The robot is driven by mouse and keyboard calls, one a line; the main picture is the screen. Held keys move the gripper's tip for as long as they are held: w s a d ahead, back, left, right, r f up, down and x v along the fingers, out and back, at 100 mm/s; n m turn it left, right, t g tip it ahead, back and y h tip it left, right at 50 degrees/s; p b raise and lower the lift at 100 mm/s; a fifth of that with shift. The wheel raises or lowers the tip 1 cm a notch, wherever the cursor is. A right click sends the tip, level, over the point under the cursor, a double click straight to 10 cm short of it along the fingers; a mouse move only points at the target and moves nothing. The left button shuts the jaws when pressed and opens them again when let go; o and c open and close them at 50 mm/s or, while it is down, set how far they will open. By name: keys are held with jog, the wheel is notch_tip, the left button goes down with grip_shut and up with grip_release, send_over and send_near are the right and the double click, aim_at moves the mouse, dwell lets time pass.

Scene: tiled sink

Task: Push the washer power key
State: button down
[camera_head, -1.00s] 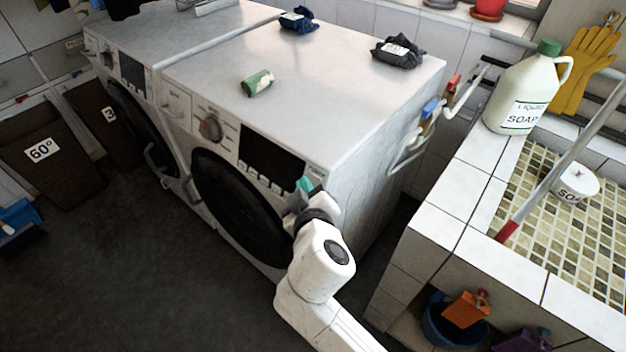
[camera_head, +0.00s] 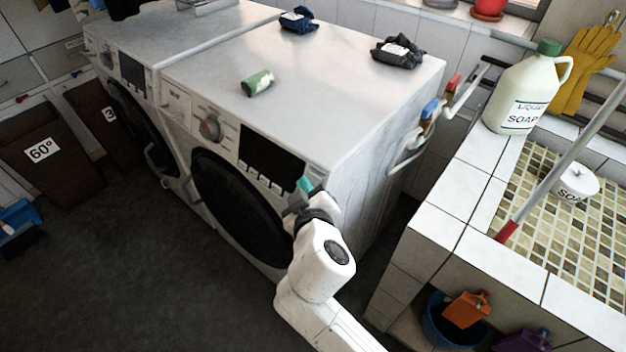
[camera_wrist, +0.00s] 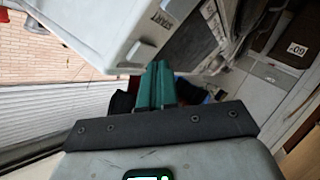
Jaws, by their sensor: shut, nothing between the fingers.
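The near washer (camera_head: 345,130) stands in the middle of the head view, with a dial (camera_head: 210,128), a dark display (camera_head: 271,163) and a row of small keys (camera_head: 262,180) on its front panel. My gripper (camera_head: 305,184) is at the right end of this panel, its teal fingers shut and empty. In the wrist view my gripper (camera_wrist: 156,68) points at the lower edge of the washer panel (camera_wrist: 95,30). A pale key (camera_wrist: 141,50) sits there near the word START, just beyond and left of the fingertips. I cannot tell whether they touch the panel, or which key is the power key.
A green can (camera_head: 257,83) and two dark cloth bundles, one blue (camera_head: 298,20) and one black (camera_head: 398,53), lie on the washer tops. A tiled sink (camera_head: 440,220) with a soap bottle (camera_head: 525,90) stands at right.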

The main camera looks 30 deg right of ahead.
jog(key=shift+d, duration=0.1)
jog(key=shift+w+d+f, duration=0.1)
jog(key=shift+d+f, duration=0.05)
jog(key=shift+d, duration=0.25)
dwell(0.3)
jog(key=shift+a, duration=0.5)
jog(key=s+a+r, duration=0.2)
jog(key=a, duration=0.3)
jog(key=shift+a+r, duration=0.15)
jog(key=shift+a, duration=0.05)
dwell(0.5)
jog(key=c, duration=1.8)
grip_release()
jog(key=shift+c, duration=0.2)
